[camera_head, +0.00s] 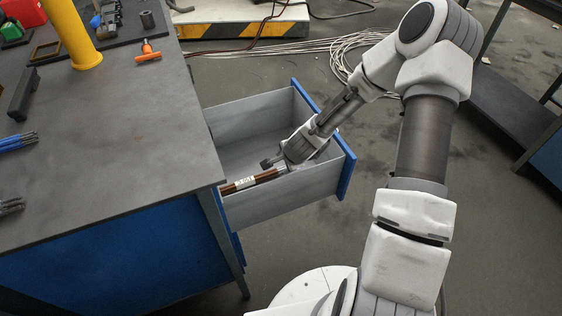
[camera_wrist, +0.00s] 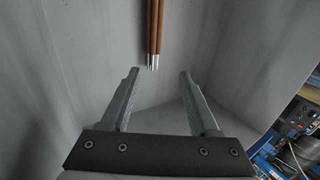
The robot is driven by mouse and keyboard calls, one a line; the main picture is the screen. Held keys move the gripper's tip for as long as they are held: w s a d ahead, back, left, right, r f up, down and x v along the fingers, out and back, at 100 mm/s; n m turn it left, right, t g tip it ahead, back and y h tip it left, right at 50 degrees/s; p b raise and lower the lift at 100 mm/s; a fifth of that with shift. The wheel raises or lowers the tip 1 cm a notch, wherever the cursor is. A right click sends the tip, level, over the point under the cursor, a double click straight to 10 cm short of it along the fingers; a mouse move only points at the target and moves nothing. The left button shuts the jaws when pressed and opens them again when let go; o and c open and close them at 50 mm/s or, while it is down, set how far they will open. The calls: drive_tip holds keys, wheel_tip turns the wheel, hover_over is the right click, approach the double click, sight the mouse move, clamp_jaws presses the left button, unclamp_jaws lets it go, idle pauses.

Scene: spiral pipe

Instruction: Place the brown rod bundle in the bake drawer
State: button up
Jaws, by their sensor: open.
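The brown rod bundle (camera_head: 250,182) has a white label band and lies in the open drawer (camera_head: 287,194), along its near wall. In the wrist view, the bundle's metal-tipped ends (camera_wrist: 153,45) show just beyond my open fingers. My gripper (camera_head: 276,163) reaches down into the drawer near the bundle's right end. In the wrist view my gripper (camera_wrist: 158,75) is open, with nothing between its fingers. The bundle's left end is hidden by the drawer or bench edge in the head view.
The grey bench top (camera_head: 110,150) lies left of the drawer, with a yellow post (camera_head: 75,35), blue rods (camera_head: 18,141) and an orange-handled tool (camera_head: 148,52). The drawer's blue front (camera_head: 346,172) stands to the right. Cables (camera_head: 335,45) lie on the floor behind.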

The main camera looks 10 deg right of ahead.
drive_tip(key=p+v, duration=0.1)
drive_tip(key=v, duration=0.6)
drive_tip(key=shift+s+p, duration=0.15)
drive_tip(key=shift+p, duration=0.15)
drive_tip(key=shift+r, duration=0.2)
